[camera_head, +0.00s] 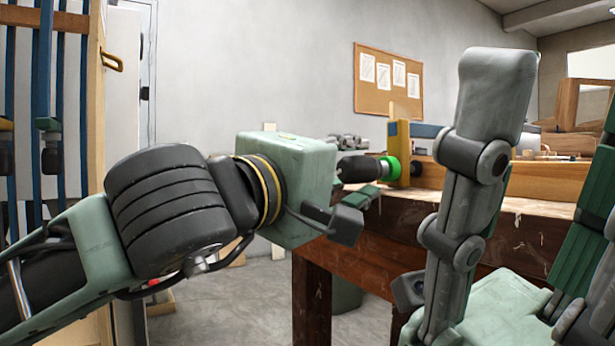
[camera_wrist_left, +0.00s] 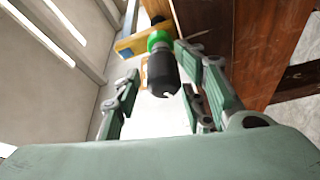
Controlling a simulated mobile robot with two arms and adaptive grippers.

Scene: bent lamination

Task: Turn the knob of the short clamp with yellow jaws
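The short clamp's yellow jaw (camera_head: 399,150) stands at the edge of the workbench. Its black knob (camera_head: 356,168) with a bright green collar (camera_head: 391,168) points left, towards my left gripper. In the left wrist view the black knob (camera_wrist_left: 162,76) and green collar (camera_wrist_left: 158,41) lie ahead between the spread fingers, with the yellow jaw (camera_wrist_left: 133,45) behind. My left gripper (camera_head: 362,186) is open around the knob's free end; I cannot tell whether any finger touches it. My right gripper (camera_head: 552,125) is close to the camera, fingers up, open and empty.
The wooden workbench (camera_head: 345,255) fills the middle right, with wooden pieces on top. A rack with blue bar clamps (camera_head: 45,90) stands at the left. A corkboard (camera_head: 388,80) hangs on the back wall. The floor (camera_head: 220,300) before the bench is mostly clear.

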